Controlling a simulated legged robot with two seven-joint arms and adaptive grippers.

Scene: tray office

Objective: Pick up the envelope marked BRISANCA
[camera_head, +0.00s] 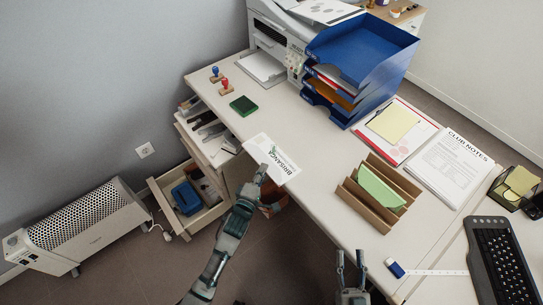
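The white envelope (281,152) bearing the word BRISANCA and a small green mark is at the left edge of the desk, tilted in the picture. Its near part appears to stick out past the edge. My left gripper (262,172) is at the envelope's near left side, its fingertips meeting or overlapping the envelope's edge. I cannot tell whether the fingers are closed on it. My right gripper (350,259) is below the desk's near edge in the picture, fingers spread and empty, away from the envelope.
A brown sorter (362,205) with a green envelope stands right of the envelope. A green stamp pad (243,106) and two stamps lie up left. Open drawers (192,222) jut out beside my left arm. Blue trays (366,50) and a printer stand at the back.

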